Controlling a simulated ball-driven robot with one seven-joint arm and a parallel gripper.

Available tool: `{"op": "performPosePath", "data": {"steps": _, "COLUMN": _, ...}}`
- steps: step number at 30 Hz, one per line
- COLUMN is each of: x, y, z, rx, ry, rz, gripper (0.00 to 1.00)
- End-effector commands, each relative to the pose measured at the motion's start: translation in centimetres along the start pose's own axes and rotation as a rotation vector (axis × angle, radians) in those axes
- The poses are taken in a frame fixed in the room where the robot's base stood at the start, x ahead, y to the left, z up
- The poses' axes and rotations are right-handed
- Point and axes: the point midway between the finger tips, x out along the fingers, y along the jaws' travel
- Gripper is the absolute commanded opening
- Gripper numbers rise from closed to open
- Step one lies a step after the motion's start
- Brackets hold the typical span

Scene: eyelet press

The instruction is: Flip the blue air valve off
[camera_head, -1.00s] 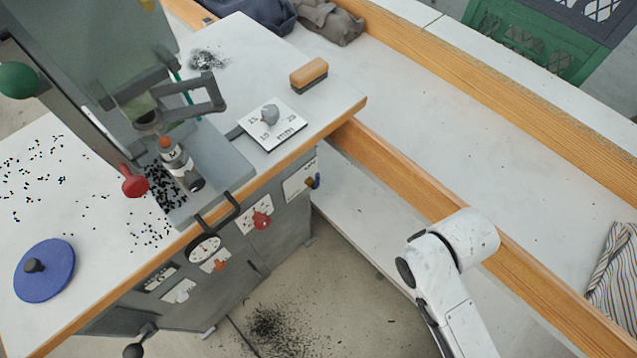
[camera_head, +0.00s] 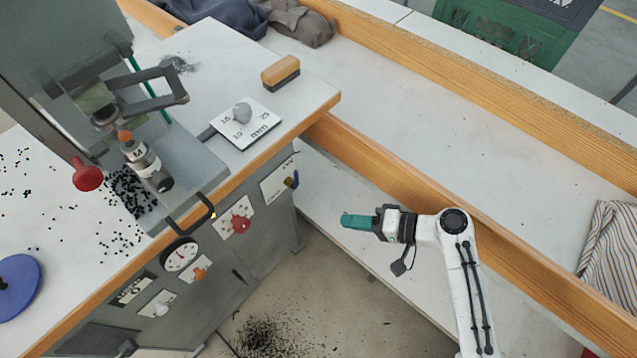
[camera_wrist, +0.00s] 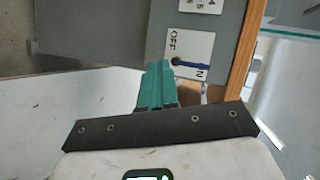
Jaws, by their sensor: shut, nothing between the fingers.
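The blue air valve (camera_head: 292,180) sits on the grey press cabinet's side, near its right corner. In the wrist view its blue lever (camera_wrist: 192,65) lies across a white plate (camera_wrist: 174,43) marked OFF, with an N showing at the other end. The lever's free end points to the right, away from the word OFF. My gripper (camera_head: 346,221) has teal fingers, which are shut and empty. In the head view it is right of the valve and apart from it. In the wrist view the fingertips (camera_wrist: 158,66) appear just left of the lever; contact cannot be told.
The cabinet front also has a red knob (camera_head: 240,224), an orange knob (camera_head: 199,274) and a gauge (camera_head: 180,254). A black bar handle (camera_head: 192,215) juts from the table edge. A wood-edged bench (camera_head: 430,170) runs behind my arm.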

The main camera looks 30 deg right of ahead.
Motion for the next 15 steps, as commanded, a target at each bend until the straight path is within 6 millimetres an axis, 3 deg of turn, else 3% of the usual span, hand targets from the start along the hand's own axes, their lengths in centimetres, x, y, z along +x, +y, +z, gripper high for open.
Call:
{"op": "performPosePath", "data": {"steps": 6, "x": -0.8, "y": -1.1, "z": -4.5, "rx": 0.148, "ry": 0.17, "rz": -0.217, "gripper": 0.0}}
{"op": "performPosePath", "data": {"steps": 15, "x": -1.7, "y": -1.7, "z": -6.6, "rx": 0.218, "ry": 0.251, "rz": -0.321, "gripper": 0.0}}
